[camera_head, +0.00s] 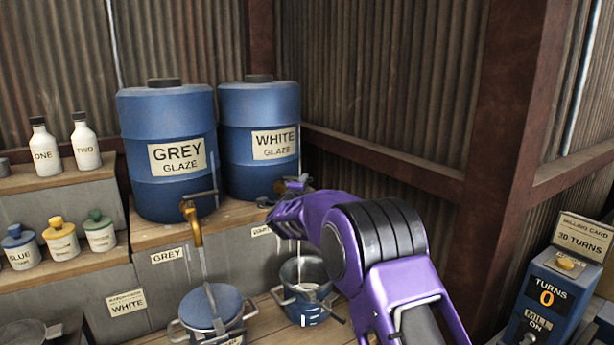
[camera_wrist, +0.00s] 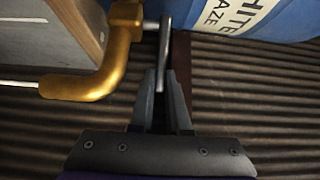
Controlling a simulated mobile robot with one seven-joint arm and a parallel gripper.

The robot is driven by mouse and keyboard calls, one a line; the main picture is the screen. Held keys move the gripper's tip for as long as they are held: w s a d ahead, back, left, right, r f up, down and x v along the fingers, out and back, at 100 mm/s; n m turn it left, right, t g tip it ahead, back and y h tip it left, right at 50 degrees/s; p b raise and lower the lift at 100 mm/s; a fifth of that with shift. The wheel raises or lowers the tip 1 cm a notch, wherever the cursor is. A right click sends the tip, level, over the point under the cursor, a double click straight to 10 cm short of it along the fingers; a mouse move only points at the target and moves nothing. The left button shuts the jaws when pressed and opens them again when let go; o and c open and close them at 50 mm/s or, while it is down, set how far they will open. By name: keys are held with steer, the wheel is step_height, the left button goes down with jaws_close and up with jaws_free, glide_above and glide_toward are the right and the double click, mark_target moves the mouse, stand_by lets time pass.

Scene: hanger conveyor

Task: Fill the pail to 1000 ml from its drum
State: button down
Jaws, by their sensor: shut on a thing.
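The blue WHITE GLAZE drum (camera_head: 258,112) stands on a wooden shelf; part of it shows in the wrist view (camera_wrist: 275,15). Its brass tap (camera_wrist: 110,60) has a metal lever (camera_wrist: 165,45). My gripper (camera_wrist: 163,85) is shut on this lever; in the head view my purple arm hides most of the tap. A thin pale stream (camera_wrist: 18,86) runs from the tap's spout. An open grey-blue pail (camera_head: 303,305) stands below the tap, with something whitish inside. Its fill level cannot be read.
The GREY GLAZE drum (camera_head: 166,135) with its brass tap (camera_head: 192,222) is to the left, above a blue-lidded pot (camera_head: 211,308). A card reads WHITE (camera_head: 127,303). Bottles and jars stand on left shelves. A counter box (camera_head: 550,298) reads TURNS 0. Corrugated walls close the back.

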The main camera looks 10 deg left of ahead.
steer(key=shift+s+m+h+p, duration=0.15)
steer(key=shift+m+h+p, duration=0.35)
steer(key=shift+h, duration=0.3)
steer(key=shift+r, duration=0.1)
steer(key=c, duration=0.9)
jaws_free()
steer(key=shift+a, duration=0.1)
steer(key=s, duration=0.5)
steer(key=s+b, duration=0.1)
steer(key=s, duration=0.5)
steer(key=s+a, duration=0.1)
steer(key=s, duration=0.5)
steer(key=shift+s+b, duration=0.2)
steer(key=shift+b, duration=0.15)
